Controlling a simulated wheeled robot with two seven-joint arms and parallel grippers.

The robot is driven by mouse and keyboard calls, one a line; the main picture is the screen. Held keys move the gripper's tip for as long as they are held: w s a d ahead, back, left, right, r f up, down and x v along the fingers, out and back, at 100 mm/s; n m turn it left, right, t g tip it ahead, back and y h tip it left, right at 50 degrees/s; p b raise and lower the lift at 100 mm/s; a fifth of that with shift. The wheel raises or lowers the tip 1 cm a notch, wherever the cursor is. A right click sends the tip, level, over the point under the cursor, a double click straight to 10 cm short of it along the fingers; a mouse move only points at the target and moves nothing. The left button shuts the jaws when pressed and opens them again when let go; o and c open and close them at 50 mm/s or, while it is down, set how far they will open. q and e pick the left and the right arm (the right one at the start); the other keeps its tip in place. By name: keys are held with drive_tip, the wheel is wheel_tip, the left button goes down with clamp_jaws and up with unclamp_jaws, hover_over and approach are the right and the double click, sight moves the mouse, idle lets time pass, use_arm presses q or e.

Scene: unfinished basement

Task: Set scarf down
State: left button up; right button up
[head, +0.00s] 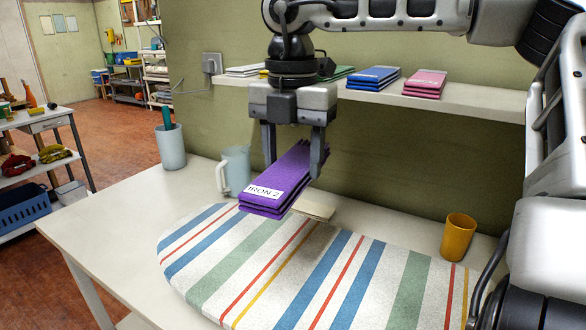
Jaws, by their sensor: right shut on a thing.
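The scarf appears to be above the striped ironing pad (320,270); the exact gap is hard to tell. My left gripper is not in view.
A pale pitcher (235,168) stands behind the scarf, and a grey cup (170,147) is farther left. An orange cup (458,237) stands at the right. A wall shelf (470,98) holds folded blue (373,77) and pink (425,84) cloths. The pad's front is clear.

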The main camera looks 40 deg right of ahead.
drive_tip(key=s+d+f+n, duration=0.2)
drive_tip(key=s+d+n, duration=0.25)
drive_tip(key=d, duration=0.25)
wheel_tip(320, 180, down, 7)
drive_tip(key=s+n, duration=0.1)
drive_tip(key=n, duration=1)
drive_tip(key=shift+s+d+n, duration=0.25)
drive_tip(key=shift+d+n, duration=0.1)
drive_tip(key=shift+d, duration=0.1)
